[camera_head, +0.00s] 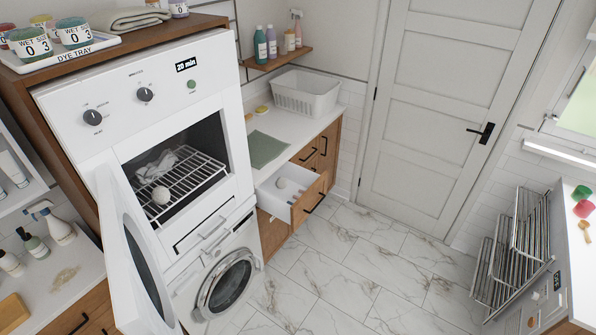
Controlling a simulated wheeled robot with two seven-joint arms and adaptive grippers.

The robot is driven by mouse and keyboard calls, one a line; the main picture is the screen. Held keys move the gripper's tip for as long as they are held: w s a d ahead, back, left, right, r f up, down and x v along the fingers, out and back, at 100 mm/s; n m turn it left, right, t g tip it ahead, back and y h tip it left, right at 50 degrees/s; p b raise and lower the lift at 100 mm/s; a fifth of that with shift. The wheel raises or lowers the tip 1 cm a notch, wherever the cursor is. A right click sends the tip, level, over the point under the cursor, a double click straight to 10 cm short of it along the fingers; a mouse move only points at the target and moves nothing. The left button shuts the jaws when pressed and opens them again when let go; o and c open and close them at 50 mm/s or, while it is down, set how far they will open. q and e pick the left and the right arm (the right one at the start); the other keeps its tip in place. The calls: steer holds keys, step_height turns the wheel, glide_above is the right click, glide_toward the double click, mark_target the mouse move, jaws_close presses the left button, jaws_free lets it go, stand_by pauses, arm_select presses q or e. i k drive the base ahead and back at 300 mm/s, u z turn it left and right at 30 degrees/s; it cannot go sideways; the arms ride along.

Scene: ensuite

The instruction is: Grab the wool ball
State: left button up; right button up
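A white ball (160,195), which looks like the wool ball, rests on the wire rack (186,178) inside the white drying cabinet (150,115). A crumpled grey-white cloth (157,165) lies behind it on the rack. The cabinet's door (135,255) hangs open toward the lower left. Another small pale round item (282,183) lies in the open drawer (290,195); I cannot tell what it is. Neither of my grippers shows in the head view.
A front-loading washer (225,285) stands below the cabinet. A white basket (305,93) and green cloth (266,148) are on the counter. Bottles stand at the left and on the back shelf. A drying rack (515,250) is at right. The marble floor (350,265) is clear.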

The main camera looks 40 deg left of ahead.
mark_target(282, 183)
steer(key=i, duration=1.05)
steer(key=u, duration=2.3)
steer(key=i, duration=0.75)
steer(key=u, duration=0.05)
